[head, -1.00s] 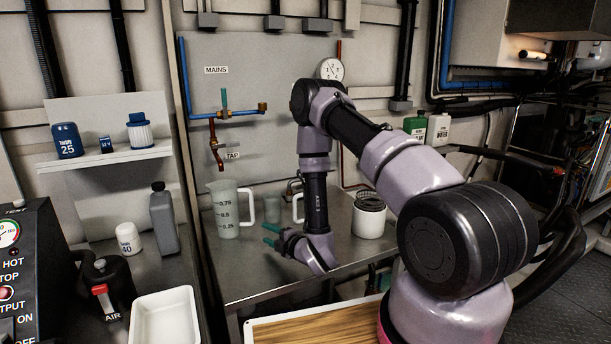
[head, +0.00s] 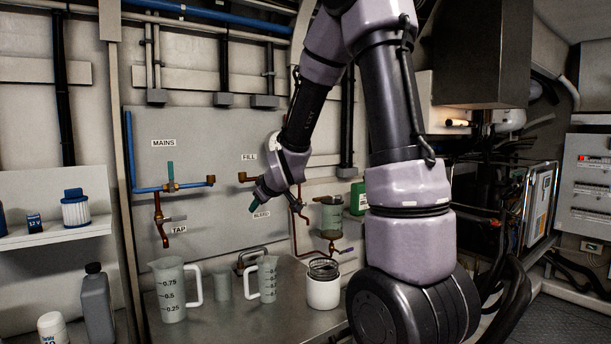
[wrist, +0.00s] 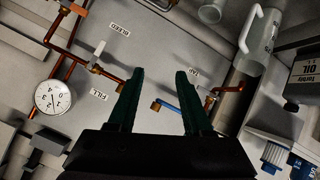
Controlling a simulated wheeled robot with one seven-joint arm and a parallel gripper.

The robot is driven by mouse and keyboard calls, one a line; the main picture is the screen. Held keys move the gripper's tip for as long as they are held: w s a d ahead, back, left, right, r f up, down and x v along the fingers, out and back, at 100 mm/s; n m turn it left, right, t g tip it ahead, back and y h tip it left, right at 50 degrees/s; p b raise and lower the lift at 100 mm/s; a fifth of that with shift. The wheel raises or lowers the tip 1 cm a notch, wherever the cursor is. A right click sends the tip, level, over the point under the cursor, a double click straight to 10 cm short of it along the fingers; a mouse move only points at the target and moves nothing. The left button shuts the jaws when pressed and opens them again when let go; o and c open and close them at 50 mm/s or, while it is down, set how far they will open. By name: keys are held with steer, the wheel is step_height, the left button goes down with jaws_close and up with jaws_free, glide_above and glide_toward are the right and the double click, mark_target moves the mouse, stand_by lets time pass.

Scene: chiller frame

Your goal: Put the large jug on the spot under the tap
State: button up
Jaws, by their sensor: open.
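The large jug (head: 171,292) is grey and translucent, with measure marks and a white handle on its right. It stands upright on the metal counter, below and slightly in front of the tap (head: 163,232). I cannot tell whether it is exactly under the outlet, and no marked spot shows. In the wrist view the large jug (wrist: 258,48) is at upper right, tilted by the camera angle, near the tap pipe (wrist: 226,90). My gripper (head: 257,196) is raised in front of the wall panel near the fill pipe, well away from the jug. Its fingers (wrist: 157,82) are open and empty.
A small beaker (head: 222,286) and a smaller jug (head: 267,280) stand right of the large jug. A white canister (head: 323,288) stands farther right. A grey bottle (head: 97,305) is at left. Blue and copper pipes (head: 195,184) stick out from the panel.

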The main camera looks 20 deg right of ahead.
steer(key=s+r+m+g, duration=0.1)
steer(key=s+r+m, duration=0.2)
steer(key=s, duration=0.6)
steer(key=s+d+r+m+g, duration=0.1)
steer(key=s+r+m, duration=0.3)
steer(key=s, duration=0.6)
steer(key=s+r+m+g+y, duration=0.1)
steer(key=s+r, duration=0.4)
steer(key=s, duration=0.5)
steer(key=m+g, duration=0.1)
steer(key=m, duration=0.1)
steer(key=shift+s+d+m, duration=0.15)
steer(key=shift+d+m, duration=0.15)
steer(key=shift+d, duration=0.05)
